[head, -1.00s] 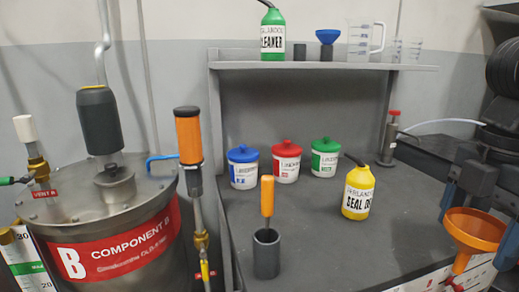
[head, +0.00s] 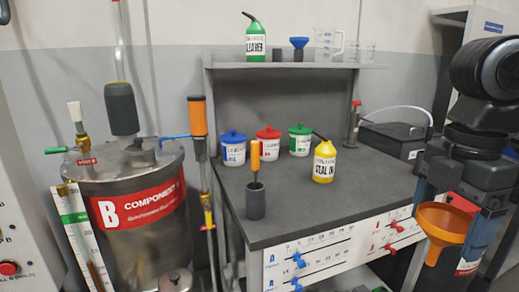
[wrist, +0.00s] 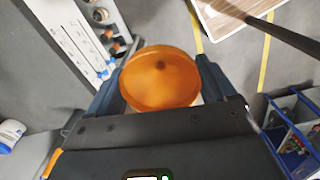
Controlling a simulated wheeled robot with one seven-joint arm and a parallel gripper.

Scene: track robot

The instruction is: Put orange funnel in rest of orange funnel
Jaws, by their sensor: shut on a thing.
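My gripper (wrist: 162,88) is shut on the orange funnel (wrist: 160,76), with one finger on each side of its wide bowl. In the head view, the funnel (head: 445,222) hangs upright at the right, in front of the bench, with its spout down. On the shelf, a short dark cylinder (head: 276,55) stands with nothing in it. Beside it, a blue funnel (head: 299,43) sits in a like dark holder (head: 299,55). I cannot tell for sure which holder is the orange funnel's rest.
The shelf (head: 310,66) also bears a green cleaner bottle (head: 255,42) and clear measuring jugs (head: 328,44). Lidded tubs, a yellow bottle (head: 324,162) and a dark cup with an orange-handled tool (head: 255,200) stand on the bench (head: 300,215). A steel drum (head: 140,250) is at left.

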